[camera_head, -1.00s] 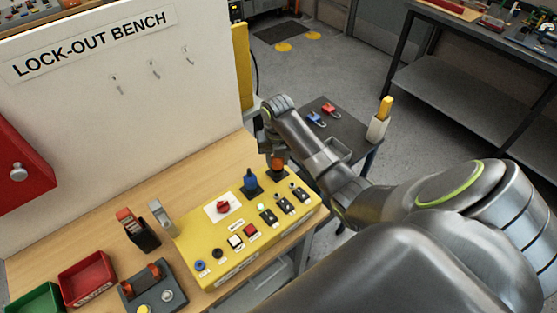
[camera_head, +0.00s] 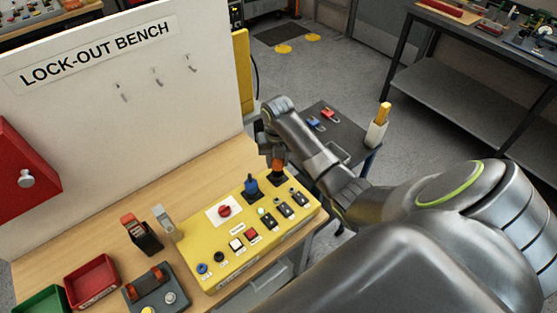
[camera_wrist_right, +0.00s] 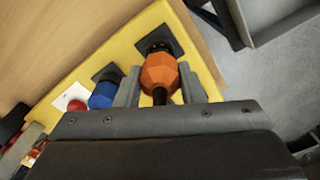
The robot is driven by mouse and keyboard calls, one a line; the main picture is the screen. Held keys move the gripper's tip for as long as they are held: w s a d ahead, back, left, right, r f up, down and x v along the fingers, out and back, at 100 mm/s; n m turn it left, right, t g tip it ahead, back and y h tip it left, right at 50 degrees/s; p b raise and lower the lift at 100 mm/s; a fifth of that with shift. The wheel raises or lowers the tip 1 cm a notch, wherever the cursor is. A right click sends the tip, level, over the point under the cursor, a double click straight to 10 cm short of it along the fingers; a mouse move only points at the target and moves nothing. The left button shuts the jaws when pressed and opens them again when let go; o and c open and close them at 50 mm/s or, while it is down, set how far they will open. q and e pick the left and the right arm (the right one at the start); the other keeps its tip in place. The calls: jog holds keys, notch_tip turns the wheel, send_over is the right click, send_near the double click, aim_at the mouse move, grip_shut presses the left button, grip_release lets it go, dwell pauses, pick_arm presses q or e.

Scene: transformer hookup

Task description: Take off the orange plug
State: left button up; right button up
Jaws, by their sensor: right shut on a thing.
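The orange plug (camera_head: 278,164) stands at the far right end of the yellow panel (camera_head: 213,271), on a dark square socket plate. In the right wrist view the orange plug (camera_wrist_right: 160,74) sits between the two fingers of my right gripper (camera_wrist_right: 160,88), which is shut on it. The plug's tip is at the dark socket (camera_wrist_right: 158,46); I cannot tell whether it is fully seated. The blue plug (camera_head: 251,184) stands on its own plate just left of it, and shows beside the left finger in the wrist view (camera_wrist_right: 102,95). My left gripper is not in view.
A red rotary switch (camera_head: 225,211) and several buttons are on the panel. Red and blue padlocks (camera_head: 314,122) lie on a dark side table. A red tray (camera_head: 92,282) and a green tray stand at the left. The bench top behind the panel is clear.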

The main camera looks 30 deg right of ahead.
jog(key=shift+r, duration=0.15)
jog(key=shift+r+p, duration=0.45)
jog(key=shift+r, duration=2.05)
